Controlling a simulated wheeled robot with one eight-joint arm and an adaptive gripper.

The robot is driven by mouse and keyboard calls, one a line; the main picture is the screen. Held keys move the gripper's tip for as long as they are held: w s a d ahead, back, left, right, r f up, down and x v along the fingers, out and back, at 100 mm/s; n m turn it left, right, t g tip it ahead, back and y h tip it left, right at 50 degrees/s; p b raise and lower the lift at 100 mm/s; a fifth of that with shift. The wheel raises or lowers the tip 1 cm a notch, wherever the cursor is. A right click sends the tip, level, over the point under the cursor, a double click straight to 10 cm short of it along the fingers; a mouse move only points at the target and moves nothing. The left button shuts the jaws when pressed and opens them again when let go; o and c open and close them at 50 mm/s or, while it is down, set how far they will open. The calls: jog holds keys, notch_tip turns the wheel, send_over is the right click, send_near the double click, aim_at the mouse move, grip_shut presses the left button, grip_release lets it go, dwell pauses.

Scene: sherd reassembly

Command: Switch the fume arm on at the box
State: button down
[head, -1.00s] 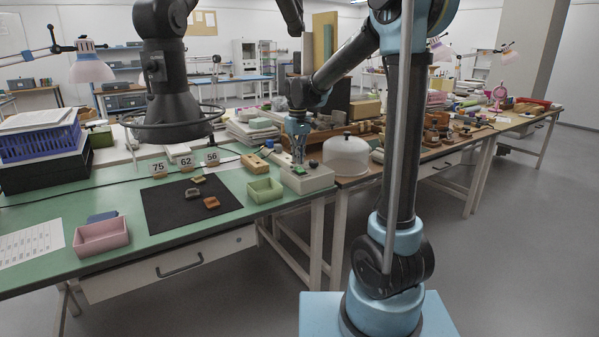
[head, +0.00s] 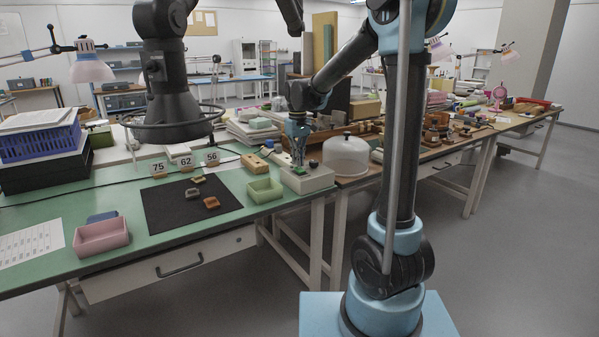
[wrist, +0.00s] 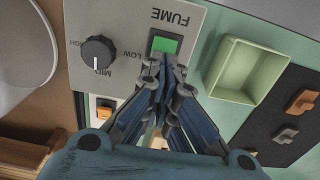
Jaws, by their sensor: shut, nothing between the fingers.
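The control box (head: 308,182) is pale and stands at the right end of the green bench. In the wrist view its face (wrist: 205,18) carries the word FUME, a green rectangular switch (wrist: 165,44) and a black dial (wrist: 98,52) marked LOW, MID and HIGH. The dial's white line points to MID. My gripper (wrist: 164,66) is shut and empty, its tips at the lower edge of the green switch, partly covering it. I cannot tell whether they touch. In the head view my gripper (head: 298,163) points down at the box. A black hood with a ring (head: 175,110) hangs over the bench.
A green tray (head: 265,190) sits just left of the box, and a white domed cover (head: 346,156) just right. A black mat (head: 190,205) with several sherds and a pink tray (head: 101,237) lie farther left. An orange switch (wrist: 105,108) shows beside the box.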

aim_at(298, 168)
jog(key=shift+f, duration=0.7)
dwell(0.6)
jog(key=shift+r, duration=3.5)
jog(key=shift+s+d, duration=0.1)
jog(key=s+d+m, duration=0.2)
jog(key=s+d, duration=0.7)
jog(key=s+d+f+m, duration=0.1)
jog(key=s+d+f, duration=0.3)
jog(key=s, duration=0.3)
jog(key=s+d+f+m+t, duration=0.1)
jog(key=s+d+f+m, duration=0.1)
jog(key=s+d+f, duration=0.2)
jog(key=s+d+f+m+t, duration=0.1)
jog(key=s+d+f, duration=0.3)
jog(key=s+f, duration=0.3)
jog(key=s, duration=0.4)
jog(key=shift+s+m, duration=0.25)
jog(key=shift+m, duration=0.05)
